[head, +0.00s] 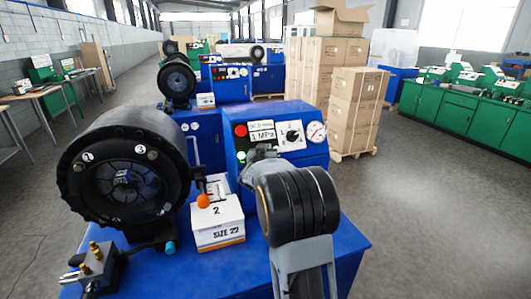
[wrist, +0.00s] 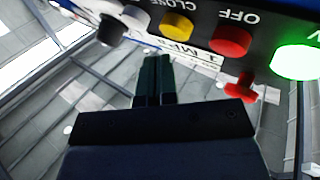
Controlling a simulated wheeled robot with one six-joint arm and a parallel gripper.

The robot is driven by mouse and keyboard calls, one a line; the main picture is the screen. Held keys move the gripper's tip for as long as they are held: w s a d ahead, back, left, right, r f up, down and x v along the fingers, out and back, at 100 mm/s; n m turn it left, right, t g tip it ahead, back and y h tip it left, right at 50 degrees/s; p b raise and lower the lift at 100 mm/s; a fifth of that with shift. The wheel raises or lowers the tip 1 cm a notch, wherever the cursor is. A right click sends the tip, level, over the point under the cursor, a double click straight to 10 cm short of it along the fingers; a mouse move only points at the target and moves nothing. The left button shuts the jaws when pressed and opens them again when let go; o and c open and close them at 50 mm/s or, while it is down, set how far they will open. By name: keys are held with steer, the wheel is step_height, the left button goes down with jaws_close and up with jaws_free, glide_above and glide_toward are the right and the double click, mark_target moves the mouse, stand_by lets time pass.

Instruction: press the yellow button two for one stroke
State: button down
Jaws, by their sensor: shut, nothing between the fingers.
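The yellow button (wrist: 177,25) is on the control panel, under the word CLOSE, which reads upside down in the wrist view. My gripper (wrist: 156,60) is shut and empty. Its fingertips point at the panel and appear just below the yellow button in the wrist view, with a gap in the picture; I cannot tell the depth between them. In the head view the blue machine with the panel (head: 232,178) stands behind the box numbered 2 (head: 217,223). My arm covers part of the panel there, and the yellow button is not visible.
Near the yellow button are a red OFF button (wrist: 231,40), a lit green button (wrist: 297,62), a red knob (wrist: 241,88) and a black selector (wrist: 110,30). A pressure gauge (head: 316,132) is at the panel's right. The large black crimping head (head: 122,175) stands left.

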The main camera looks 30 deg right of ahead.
steer(key=shift+w+d+f, duration=0.1)
steer(key=shift+w+f, duration=0.1)
steer(key=shift+w, duration=0.1)
steer(key=shift+w+d+f, duration=0.1)
steer(key=shift+w+f, duration=0.2)
steer(key=shift+w, duration=0.05)
stand_by(0.8)
steer(key=shift+s+r, duration=0.1)
stand_by(0.4)
steer(key=shift+s+a+r, duration=0.2)
steer(key=shift+s+r, duration=0.2)
steer(key=shift+s, duration=0.2)
steer(key=s+r, duration=0.2)
steer(key=s+a+p, duration=0.1)
steer(key=s, duration=0.1)
steer(key=shift+r, duration=0.4)
stand_by(0.7)
